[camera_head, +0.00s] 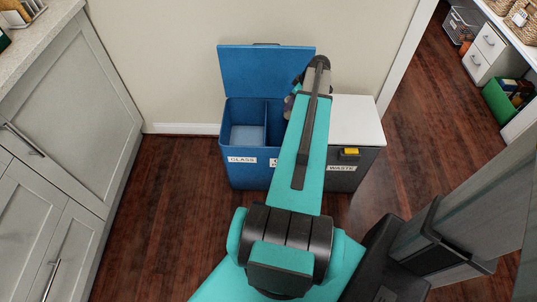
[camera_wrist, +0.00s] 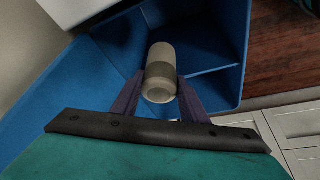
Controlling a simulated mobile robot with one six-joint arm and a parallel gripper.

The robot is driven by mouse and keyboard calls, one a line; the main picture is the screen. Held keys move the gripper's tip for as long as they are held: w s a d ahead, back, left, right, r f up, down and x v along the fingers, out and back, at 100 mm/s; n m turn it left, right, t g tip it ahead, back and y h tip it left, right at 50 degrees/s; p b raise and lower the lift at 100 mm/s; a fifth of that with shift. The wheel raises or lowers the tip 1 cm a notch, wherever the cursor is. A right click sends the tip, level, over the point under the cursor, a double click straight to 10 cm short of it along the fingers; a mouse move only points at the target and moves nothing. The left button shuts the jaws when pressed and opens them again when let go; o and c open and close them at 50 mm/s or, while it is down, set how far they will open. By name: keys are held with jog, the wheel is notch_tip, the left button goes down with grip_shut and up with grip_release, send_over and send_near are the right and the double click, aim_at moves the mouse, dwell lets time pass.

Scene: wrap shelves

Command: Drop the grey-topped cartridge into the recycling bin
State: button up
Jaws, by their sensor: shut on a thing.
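The cartridge (camera_wrist: 160,73) shows in the wrist view as a pale cylinder with a grey-brown band around its middle. My gripper (camera_wrist: 158,92) is shut on it, with one dark finger on each side. The blue recycling bin (camera_head: 245,175) stands against the wall with its lid (camera_head: 262,75) raised. It has a compartment labelled GLASS on the left and another beside it, whose label is mostly hidden by my arm. In the wrist view the cartridge is above the open blue bin (camera_wrist: 225,92). I cannot tell exactly which compartment lies under it. In the head view my arm hides most of the gripper.
A grey bin (camera_head: 350,182) labelled WASTE, with a shut white lid (camera_head: 357,120) and a yellow tab (camera_head: 350,151), stands right of the blue bin. Pale cabinets (camera_head: 75,110) line the left. Wooden floor (camera_head: 180,190) lies clear between them. A doorway opens at right.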

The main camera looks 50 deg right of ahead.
jog(key=shift+f, duration=0.6)
jog(key=o, duration=1.2)
jog(key=shift+r, duration=0.15)
jog(key=v, duration=1.3)
jog(key=shift+r, duration=0.25)
